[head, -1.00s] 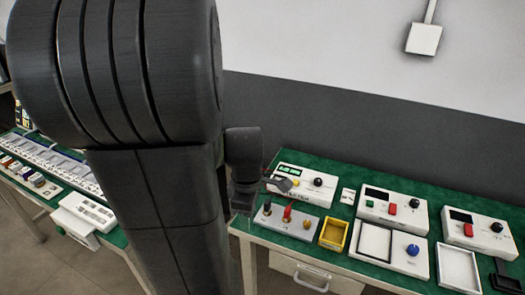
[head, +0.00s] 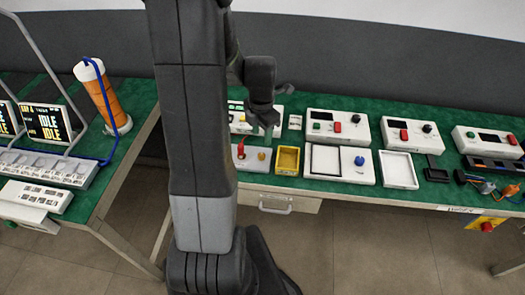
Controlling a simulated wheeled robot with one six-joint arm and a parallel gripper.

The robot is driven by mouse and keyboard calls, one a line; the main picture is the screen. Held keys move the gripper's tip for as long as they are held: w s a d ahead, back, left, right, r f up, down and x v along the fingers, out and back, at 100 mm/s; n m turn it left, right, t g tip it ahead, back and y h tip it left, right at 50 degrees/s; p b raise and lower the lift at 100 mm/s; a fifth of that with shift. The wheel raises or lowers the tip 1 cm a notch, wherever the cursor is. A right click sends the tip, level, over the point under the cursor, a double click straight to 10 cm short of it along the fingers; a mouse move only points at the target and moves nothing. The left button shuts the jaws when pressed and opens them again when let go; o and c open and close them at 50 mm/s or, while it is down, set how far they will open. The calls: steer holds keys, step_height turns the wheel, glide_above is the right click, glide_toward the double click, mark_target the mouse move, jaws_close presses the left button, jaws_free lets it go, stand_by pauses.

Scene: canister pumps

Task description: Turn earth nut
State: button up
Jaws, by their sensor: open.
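A grey terminal panel (head: 250,166) sits near the front edge of the green bench, with a red post (head: 240,151) and a yellow post (head: 261,155) showing on it. I cannot tell from this view which part is the earth nut. My gripper (head: 268,117) is open, pointing down above the back of the panel. It appears in front of a white instrument box (head: 238,122) behind the panel and hides much of that box. My arm hides the panel's left end. Whether the fingers touch anything is not clear.
A yellow tray (head: 288,160) stands just right of the panel. White instrument boxes (head: 338,127) and an open white frame (head: 399,170) fill the bench to the right. On the left bench stand an orange cylinder (head: 104,97) with a blue cord and dark display screens (head: 45,122).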

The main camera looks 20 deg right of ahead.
mark_target(261, 155)
step_height(261, 155, down, 9)
steer(key=shift+f, duration=0.2)
stand_by(0.4)
jaws_close()
